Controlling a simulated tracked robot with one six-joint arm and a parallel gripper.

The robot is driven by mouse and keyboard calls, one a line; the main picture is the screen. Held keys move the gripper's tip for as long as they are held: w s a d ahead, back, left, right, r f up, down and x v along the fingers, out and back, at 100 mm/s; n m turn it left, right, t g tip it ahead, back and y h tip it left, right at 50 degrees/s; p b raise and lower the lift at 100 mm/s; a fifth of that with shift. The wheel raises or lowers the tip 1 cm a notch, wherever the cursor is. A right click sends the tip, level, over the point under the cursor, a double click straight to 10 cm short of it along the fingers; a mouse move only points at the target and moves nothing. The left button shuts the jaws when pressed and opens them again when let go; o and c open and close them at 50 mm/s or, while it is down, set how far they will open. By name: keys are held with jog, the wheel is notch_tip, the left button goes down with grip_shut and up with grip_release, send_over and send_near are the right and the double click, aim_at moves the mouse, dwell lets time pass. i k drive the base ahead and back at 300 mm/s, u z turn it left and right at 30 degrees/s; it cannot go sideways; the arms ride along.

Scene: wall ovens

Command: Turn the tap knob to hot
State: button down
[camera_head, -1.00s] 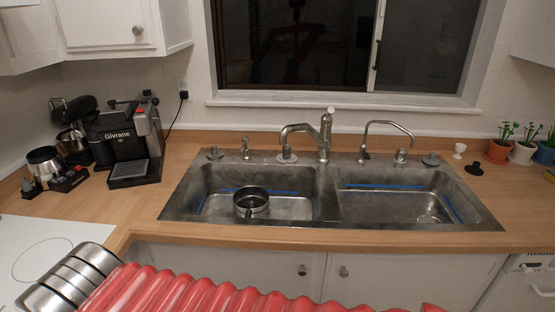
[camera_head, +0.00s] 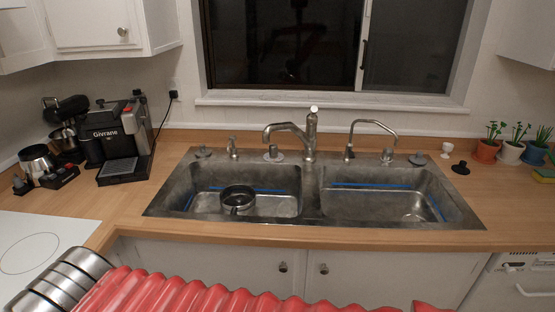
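The main tap (camera_head: 310,135) stands upright at the back middle of the double sink, its spout reaching left over the left basin. A small knob or lever (camera_head: 314,109) tops its body; which way it is set cannot be told. A thinner arched tap (camera_head: 370,124) stands to its right. Several small round fittings, such as one left of the main tap (camera_head: 273,154) and one at the right (camera_head: 417,159), sit along the sink's back rim. My gripper is not in view; a red ribbed part and silver rings of mine cross the bottom edge.
A dark pan (camera_head: 237,198) sits in the left basin of the sink (camera_head: 310,222). A coffee machine (camera_head: 118,143) and smaller appliances stand at the left. Potted plants (camera_head: 509,152) stand at the right. The wooden counter (camera_head: 210,238) in front is clear.

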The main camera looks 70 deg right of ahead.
aim_at(273, 148)
jog(key=z, duration=0.05)
jog(key=k, duration=2)
jog(key=z, duration=1.5)
jog(key=i, duration=1)
jog(key=z, duration=0.05)
